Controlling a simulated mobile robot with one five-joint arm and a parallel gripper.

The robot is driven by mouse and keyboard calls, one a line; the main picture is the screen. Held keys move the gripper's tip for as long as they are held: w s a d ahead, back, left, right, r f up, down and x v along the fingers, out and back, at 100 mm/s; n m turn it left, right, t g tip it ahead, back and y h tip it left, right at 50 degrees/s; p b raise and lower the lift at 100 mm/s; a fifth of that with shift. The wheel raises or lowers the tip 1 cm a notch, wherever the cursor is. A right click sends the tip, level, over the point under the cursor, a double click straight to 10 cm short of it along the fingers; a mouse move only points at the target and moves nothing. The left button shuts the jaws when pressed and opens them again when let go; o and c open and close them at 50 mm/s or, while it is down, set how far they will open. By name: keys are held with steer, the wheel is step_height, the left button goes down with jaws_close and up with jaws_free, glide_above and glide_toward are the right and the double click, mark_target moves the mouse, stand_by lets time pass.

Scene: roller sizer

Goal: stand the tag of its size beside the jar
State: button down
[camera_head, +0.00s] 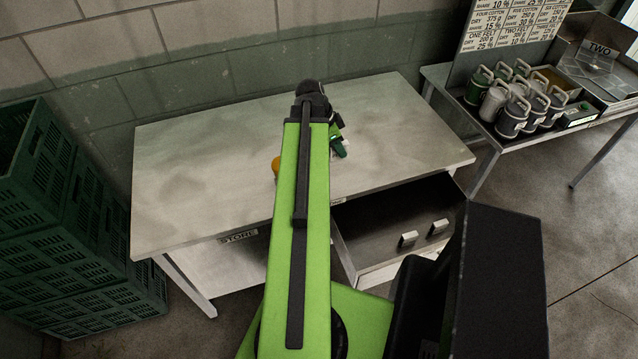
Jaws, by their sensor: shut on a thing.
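My gripper (339,141) is over the middle of the pale table, mostly hidden behind my green arm. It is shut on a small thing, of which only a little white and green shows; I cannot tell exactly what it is. An orange rounded thing (276,165) shows on the table just left of my arm, mostly hidden by it. I cannot tell whether it is part of the jar; no jar shows clearly on this table. Two small pale blocks (408,239), which may be tags, are in the open drawer (375,258).
The table (190,165) is bare on its left and right. Green crates (45,220) are stacked at the left. A side bench (440,75) at the right bears several lidded, handled cans (512,115), a lettered board (515,25) and a "TWO" plate (600,50).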

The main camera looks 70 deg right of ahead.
steer(key=s+f+b, duration=0.1)
steer(key=s+f, duration=0.1)
steer(key=s, duration=0.4)
steer(key=shift+n, duration=0.3)
steer(key=w+f+b, duration=0.2)
steer(key=w, duration=0.2)
steer(key=w+f+b, duration=0.2)
steer(key=w, duration=0.1)
steer(key=w+f+b, duration=0.3)
steer(key=w, duration=0.1)
steer(key=shift+w+a, duration=0.25)
steer(key=shift+w, duration=0.05)
steer(key=shift+w+a, duration=0.1)
steer(key=shift+w, duration=0.25)
step_height(320, 180, down, 4)
steer(key=b, duration=0.4)
steer(key=shift+f, duration=0.15)
steer(key=shift+r, duration=0.2)
steer(key=shift+f, duration=0.15)
steer(key=c, duration=1.3)
jaws_free()
steer(key=shift+o, duration=0.2)
